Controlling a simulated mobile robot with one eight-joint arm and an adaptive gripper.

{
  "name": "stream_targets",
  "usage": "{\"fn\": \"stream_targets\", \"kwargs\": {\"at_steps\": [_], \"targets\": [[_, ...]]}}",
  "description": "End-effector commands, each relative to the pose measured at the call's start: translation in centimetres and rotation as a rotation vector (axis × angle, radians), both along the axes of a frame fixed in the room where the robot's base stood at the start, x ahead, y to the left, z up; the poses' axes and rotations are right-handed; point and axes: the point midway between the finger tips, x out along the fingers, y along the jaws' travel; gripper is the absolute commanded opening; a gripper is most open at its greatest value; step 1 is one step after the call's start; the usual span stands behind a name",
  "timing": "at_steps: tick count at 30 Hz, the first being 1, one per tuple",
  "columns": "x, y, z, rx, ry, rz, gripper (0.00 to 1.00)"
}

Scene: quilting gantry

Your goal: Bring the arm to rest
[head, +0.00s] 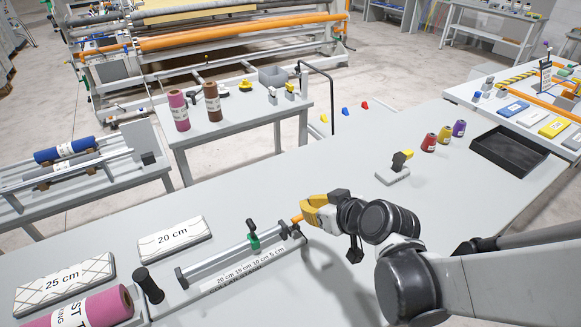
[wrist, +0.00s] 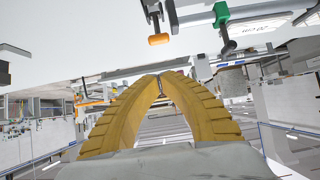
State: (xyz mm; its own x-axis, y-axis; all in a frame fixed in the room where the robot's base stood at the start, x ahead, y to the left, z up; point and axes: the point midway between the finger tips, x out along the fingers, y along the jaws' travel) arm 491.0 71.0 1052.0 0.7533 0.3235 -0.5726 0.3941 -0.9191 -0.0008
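My gripper (head: 308,211) is at the end of my arm, above the middle of the grey table (head: 335,165). It points left in the head view. In the wrist view its yellow fingers (wrist: 162,76) curve together and their tips meet, with nothing seen between them. The orange knob (head: 297,219) of the measuring jig is very close to the fingertips in the head view. In the wrist view the orange knob (wrist: 158,40) shows apart from the tips. My arm comes in from the lower right and is bent.
The measuring jig with a green clamp (head: 253,240) lies left of my gripper. Boards marked 20 cm (head: 173,241) and 25 cm (head: 62,285) and a pink roll (head: 85,312) lie further left. Several small spools, a yellow-topped device (head: 397,166) and a black tray (head: 510,150) stand right.

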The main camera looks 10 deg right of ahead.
Motion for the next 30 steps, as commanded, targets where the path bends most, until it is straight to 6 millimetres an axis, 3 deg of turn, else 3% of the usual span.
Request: {"fn": "stream_targets", "kwargs": {"at_steps": [5,20,23,30], "targets": [[-1.3,-0.5,0.4,0.000,-0.001,-0.001,0.00],[-2.1,-0.8,0.7,-0.004,0.035,-0.020,0.00],[-3.3,-1.4,1.2,-0.010,0.097,-0.062,0.00],[-8.6,-4.3,3.1,-0.043,0.260,-0.241,0.00]]}}
